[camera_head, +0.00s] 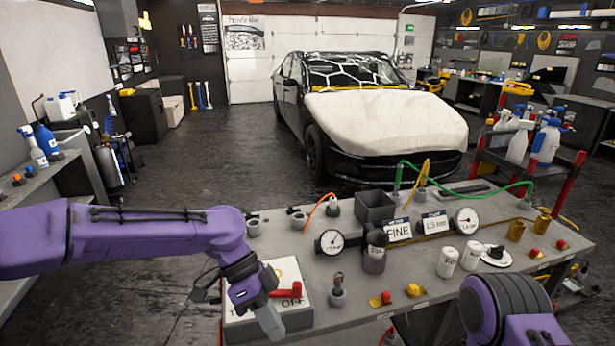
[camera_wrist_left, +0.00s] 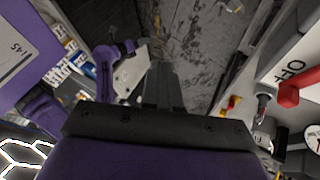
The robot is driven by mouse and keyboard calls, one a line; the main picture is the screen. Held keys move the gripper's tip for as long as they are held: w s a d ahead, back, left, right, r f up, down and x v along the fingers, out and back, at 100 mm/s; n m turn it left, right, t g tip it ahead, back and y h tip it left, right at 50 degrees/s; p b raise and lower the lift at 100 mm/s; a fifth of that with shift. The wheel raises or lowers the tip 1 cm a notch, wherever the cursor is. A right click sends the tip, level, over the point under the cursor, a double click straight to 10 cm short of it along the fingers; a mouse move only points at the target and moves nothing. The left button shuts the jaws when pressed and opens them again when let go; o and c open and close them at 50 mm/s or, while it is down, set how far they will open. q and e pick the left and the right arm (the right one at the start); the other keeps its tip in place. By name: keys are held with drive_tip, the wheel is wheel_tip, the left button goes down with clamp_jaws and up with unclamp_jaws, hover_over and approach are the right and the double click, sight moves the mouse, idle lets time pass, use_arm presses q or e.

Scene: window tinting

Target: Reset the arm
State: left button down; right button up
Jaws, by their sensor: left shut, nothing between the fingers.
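My left gripper (camera_head: 270,322) hangs at the left front of the grey workbench, in front of a white box with a red lever (camera_head: 287,291) and the word OFF. It is shut and empty, with its fingers pointing down. In the left wrist view the shut fingers (camera_wrist_left: 162,85) point over the dark floor, with the red lever (camera_wrist_left: 290,92) at the right. My right arm (camera_head: 505,312) shows only in part at the lower right of the head view. Its gripper is out of frame.
The workbench (camera_head: 440,262) holds dials (camera_head: 330,241), a dark bin (camera_head: 374,208), a FINE sign (camera_head: 398,230), white cups (camera_head: 447,262) and red and yellow buttons. A black car (camera_head: 350,110) with a pale hood cover stands behind it. Dark floor (camera_head: 180,190) is clear at left.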

use_arm(q)
drive_tip(key=w+d+f+n+t+h, duration=0.35)
drive_tip(key=w+f+n+t, duration=0.2)
drive_tip(key=n, duration=0.35)
drive_tip(key=s+a+f+n+t+y+b, duration=0.1)
drive_tip(key=a+f+n+t+y+b, duration=0.2)
drive_tip(key=f+n, duration=0.5)
drive_tip(key=s+a+f+n+t+y+b, duration=0.15)
drive_tip(key=a+f+n, duration=0.35)
drive_tip(key=f, duration=0.7)
drive_tip(key=s+a+f+y+b, duration=0.2)
drive_tip(key=s+a+f, duration=0.3)
drive_tip(key=s, duration=0.3)
drive_tip(key=s+a+f+n+g+y+b, duration=0.1)
drive_tip(key=s+a+f+y+b, duration=0.1)
drive_tip(key=s+a+f, duration=0.3)
drive_tip(key=s+a+f+n+g+y+b, duration=0.1)
drive_tip(key=s+a+f+y, duration=0.3)
drive_tip(key=s+a, duration=0.5)
drive_tip(key=s+f+b, duration=0.1)
drive_tip(key=s, duration=0.1)
drive_tip(key=shift+s+a+f, duration=0.25)
drive_tip(key=shift+s+f, duration=0.15)
use_arm(e)
wheel_tip(320, 180, down, 11)
drive_tip(key=shift+w+r, duration=0.15)
drive_tip(key=shift+w, duration=0.25)
